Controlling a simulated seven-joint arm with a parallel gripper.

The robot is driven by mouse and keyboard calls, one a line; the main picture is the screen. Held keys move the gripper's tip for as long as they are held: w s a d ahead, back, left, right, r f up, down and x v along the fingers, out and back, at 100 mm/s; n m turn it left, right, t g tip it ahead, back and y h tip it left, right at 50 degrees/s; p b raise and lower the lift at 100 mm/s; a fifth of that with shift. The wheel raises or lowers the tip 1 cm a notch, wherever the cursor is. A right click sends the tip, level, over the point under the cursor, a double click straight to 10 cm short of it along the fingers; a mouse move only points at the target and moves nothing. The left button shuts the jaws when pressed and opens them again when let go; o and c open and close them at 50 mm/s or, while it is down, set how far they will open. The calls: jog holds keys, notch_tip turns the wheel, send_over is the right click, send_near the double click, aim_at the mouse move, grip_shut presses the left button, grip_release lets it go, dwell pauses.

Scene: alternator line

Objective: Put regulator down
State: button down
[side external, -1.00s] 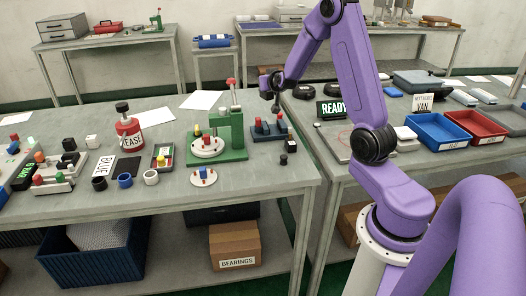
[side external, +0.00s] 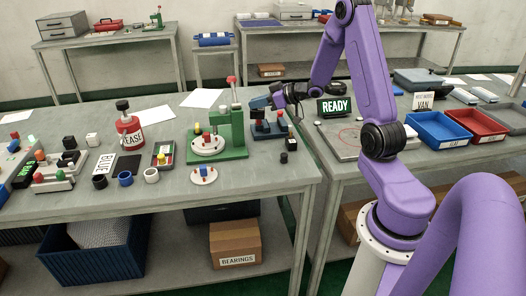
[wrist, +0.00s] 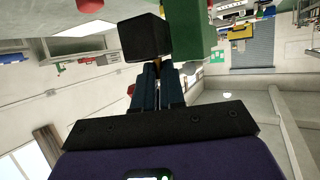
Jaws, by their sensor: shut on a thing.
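My gripper (side external: 263,102) is shut, pointing left towards the green press, above the dark blue stand on the near bench. In the wrist view, a black block (wrist: 145,38) sits at the tips of the dark fingers (wrist: 157,72); I take it to be the regulator. It is held in the air, apart from the bench. In the side view the held block is too small to tell from the fingers. The dark blue stand (side external: 268,132), with a red-topped post and dark parts, is just below my gripper.
The green press (side external: 233,135) with a red-tipped lever stands close left of my gripper. Small black blocks (side external: 291,145) lie at the bench's right end. A READY sign (side external: 335,107) stands to the right.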

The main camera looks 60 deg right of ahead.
jog(key=shift+s+a+f+n+g+y, duration=0.2)
jog(key=shift+s+a+f+n+y, duration=0.4)
jog(key=shift+f, duration=1.05)
jog(key=shift+s+a+f+n+g+y, duration=0.3)
jog(key=shift+s+f, duration=0.55)
jog(key=shift+f, duration=0.85)
jog(key=shift+s+a+f+n+g+y, duration=0.1)
jog(key=shift+s+a+f+n+y, duration=0.55)
jog(key=shift+f, duration=1)
jog(key=shift+f, duration=0.1)
jog(key=c, duration=1.2)
grip_release()
